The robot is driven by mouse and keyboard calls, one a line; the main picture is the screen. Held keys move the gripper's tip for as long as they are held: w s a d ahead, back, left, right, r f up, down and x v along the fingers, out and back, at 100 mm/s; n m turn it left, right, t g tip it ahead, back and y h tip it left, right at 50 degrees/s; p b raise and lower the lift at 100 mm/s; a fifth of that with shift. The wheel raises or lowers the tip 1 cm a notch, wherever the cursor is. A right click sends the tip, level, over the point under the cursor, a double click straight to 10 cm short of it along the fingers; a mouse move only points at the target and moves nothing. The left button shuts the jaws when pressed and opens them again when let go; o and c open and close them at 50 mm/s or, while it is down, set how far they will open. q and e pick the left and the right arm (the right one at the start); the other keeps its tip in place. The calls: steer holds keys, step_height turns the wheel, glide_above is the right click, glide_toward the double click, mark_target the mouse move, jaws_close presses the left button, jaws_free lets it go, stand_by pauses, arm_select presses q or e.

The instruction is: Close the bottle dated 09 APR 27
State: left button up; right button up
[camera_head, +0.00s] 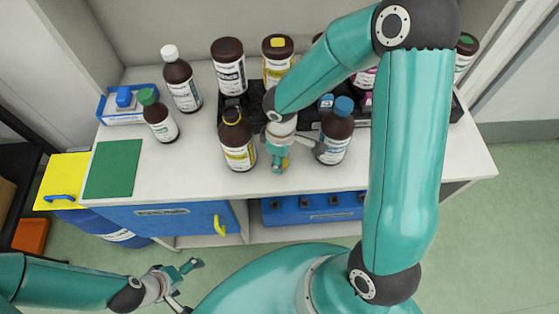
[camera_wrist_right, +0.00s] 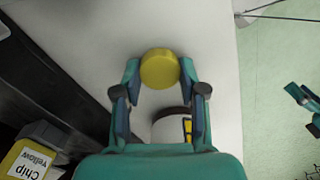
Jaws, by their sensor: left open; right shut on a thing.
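A brown bottle with a yellow label (camera_head: 238,155) stands upright near the front of the bench, with no cap visible on its dark neck. My right gripper (camera_head: 278,162) is just right of it, shut on a yellow cap (camera_wrist_right: 160,68), which shows between the fingertips in the right wrist view. Part of a bottle with a white and yellow label (camera_wrist_right: 170,128) shows between the fingers there, partly hidden by the gripper. My left gripper (camera_head: 190,285) is open and empty, low in front of the bench. I cannot read the dates on the labels.
A blue-capped bottle (camera_head: 335,135) stands close to the right of my right gripper. Other bottles stand behind, around a black rack (camera_head: 234,101). A green-capped bottle (camera_head: 160,120) and a green mat (camera_head: 113,168) are at left. The bench front right is clear.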

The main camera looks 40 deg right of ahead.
steer(key=shift+r, duration=0.7)
arm_select(q)
steer(key=shift+r+p, duration=0.45)
arm_select(e)
step_height(320, 180, up, 19)
steer(key=shift+f, duration=0.15)
steer(key=shift+f, duration=0.1)
